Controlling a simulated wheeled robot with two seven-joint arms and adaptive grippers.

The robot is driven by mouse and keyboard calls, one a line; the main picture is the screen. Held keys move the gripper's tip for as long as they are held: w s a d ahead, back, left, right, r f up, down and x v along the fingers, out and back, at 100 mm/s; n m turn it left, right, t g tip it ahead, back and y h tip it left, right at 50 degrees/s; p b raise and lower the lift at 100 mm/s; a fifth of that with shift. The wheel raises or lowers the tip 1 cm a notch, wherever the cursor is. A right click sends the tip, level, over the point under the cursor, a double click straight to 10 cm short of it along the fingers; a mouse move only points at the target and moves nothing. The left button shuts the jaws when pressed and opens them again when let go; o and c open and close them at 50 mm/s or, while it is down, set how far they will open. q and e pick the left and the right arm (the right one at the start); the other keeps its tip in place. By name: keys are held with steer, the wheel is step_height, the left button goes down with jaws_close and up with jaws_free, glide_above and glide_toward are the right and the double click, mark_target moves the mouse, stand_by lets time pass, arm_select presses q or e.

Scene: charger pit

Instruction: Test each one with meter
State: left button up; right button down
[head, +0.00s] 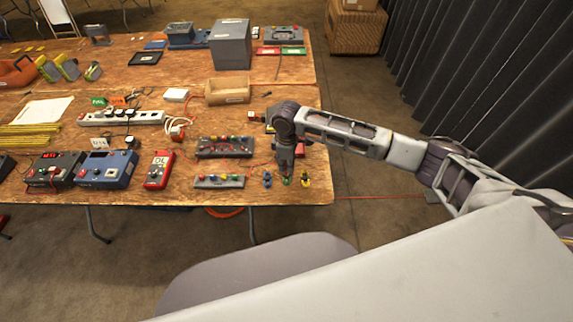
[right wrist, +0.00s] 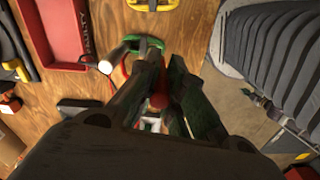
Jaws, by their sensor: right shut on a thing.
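My right gripper (head: 287,180) points down at the table's front right corner, at a small green piece (head: 287,183) between a blue piece (head: 267,180) and a yellow piece (head: 305,180). In the right wrist view, its fingers (right wrist: 158,90) are shut on a narrow red piece (right wrist: 159,92). The green piece (right wrist: 148,44) shows just beyond the fingertips; whether the two are joined is unclear. A red hand meter (head: 159,169) with a light screen lies left of a rack with coloured tops (head: 219,182). My left gripper is out of view.
A dark rack (head: 224,147), a blue instrument (head: 107,169), a dark instrument (head: 55,170) and a white power strip (head: 121,118) share the table. The wrist view shows a red tray marked FAULTY (right wrist: 55,35). A cardboard tray (head: 227,92) stands farther back. Floor lies beyond the right edge.

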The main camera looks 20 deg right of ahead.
steer(key=shift+f+b, duration=0.9)
steer(key=shift+f, duration=0.65)
steer(key=shift+p, duration=1.95)
stand_by(1.0)
steer(key=shift+f, duration=0.65)
stand_by(1.2)
steer(key=shift+p, duration=0.55)
stand_by(1.1)
